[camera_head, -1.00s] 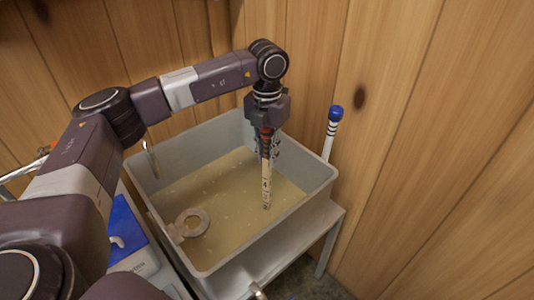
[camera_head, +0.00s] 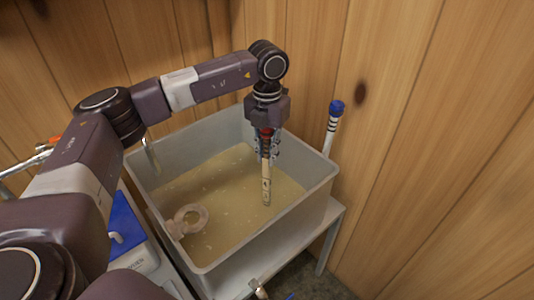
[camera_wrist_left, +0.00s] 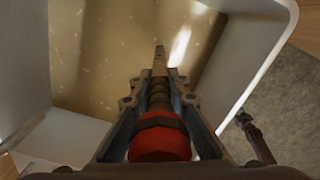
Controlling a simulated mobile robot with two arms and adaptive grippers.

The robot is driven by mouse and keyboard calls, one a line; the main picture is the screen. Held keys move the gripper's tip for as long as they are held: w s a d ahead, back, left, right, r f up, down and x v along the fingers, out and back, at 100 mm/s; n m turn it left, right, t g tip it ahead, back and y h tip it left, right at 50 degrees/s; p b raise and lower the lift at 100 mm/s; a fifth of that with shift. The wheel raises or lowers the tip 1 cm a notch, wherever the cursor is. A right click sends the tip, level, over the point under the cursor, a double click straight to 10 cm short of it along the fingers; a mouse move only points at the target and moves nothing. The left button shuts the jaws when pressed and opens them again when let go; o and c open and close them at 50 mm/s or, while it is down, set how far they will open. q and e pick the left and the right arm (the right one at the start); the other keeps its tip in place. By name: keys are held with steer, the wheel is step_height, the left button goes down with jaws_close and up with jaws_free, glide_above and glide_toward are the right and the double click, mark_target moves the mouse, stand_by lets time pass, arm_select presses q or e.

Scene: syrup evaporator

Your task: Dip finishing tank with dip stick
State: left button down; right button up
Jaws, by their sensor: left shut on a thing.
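The finishing tank (camera_head: 325,180) is a grey rectangular tub holding cloudy yellowish liquid (camera_head: 225,205). My left gripper (camera_head: 266,150) points down over the tank's far right part and is shut on the dip stick (camera_head: 266,182). The stick is pale with dark marks and a red top, and hangs nearly upright. Its lower end is at the liquid, and I cannot tell how deep it goes. In the left wrist view, the red end of the dip stick (camera_wrist_left: 160,138) sits between the fingers, with the shaft running into the tank (camera_wrist_left: 255,50). My right gripper is not in view.
A blue-capped white stick (camera_head: 334,120) stands behind the tank's right corner. A pale ring-shaped piece (camera_head: 190,218) is in the tank at the left. A blue-and-white box (camera_head: 130,235) sits left of the tank. Wooden walls (camera_head: 420,130) close off the back and right.

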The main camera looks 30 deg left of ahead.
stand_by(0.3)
arm_select(q)
step_height(320, 180, up, 29)
steer(key=p, duration=1.9)
steer(key=shift+p, duration=0.35)
steer(key=shift+f, duration=0.15)
stand_by(0.3)
